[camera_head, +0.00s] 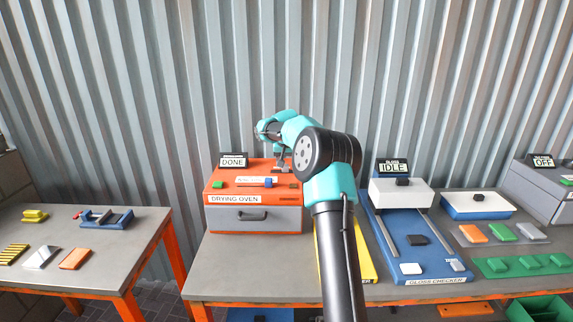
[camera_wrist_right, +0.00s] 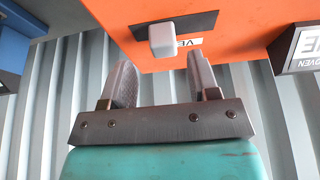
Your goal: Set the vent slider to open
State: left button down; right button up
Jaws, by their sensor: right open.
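The orange drying oven (camera_head: 214,195) stands on the middle table, and its sign reads DONE. In the right wrist view, the vent slider (camera_wrist_right: 162,38) is a pale grey knob on a dark plate set in the oven's orange surface. A white label (camera_wrist_right: 188,42), partly hidden by the knob and reading "VE", lies beside it. My right gripper (camera_wrist_right: 162,76) is open and empty. Its two fingers point at the knob, which shows between and just beyond the tips. In the head view, my right gripper (camera_head: 282,160) is over the oven top and hides the slider. My left gripper is not in view.
A grey-fronted drawer with a dark handle (camera_head: 252,215) is below the oven top. The blue gloss checker (camera_head: 398,235) stands to the right, with colored blocks beyond it. A separate table (camera_head: 125,245) at left holds small parts. Corrugated metal wall stands behind.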

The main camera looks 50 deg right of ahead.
jog(key=v, duration=1.4)
jog(key=shift+r, duration=0.2)
jog(key=shift+d, duration=0.1)
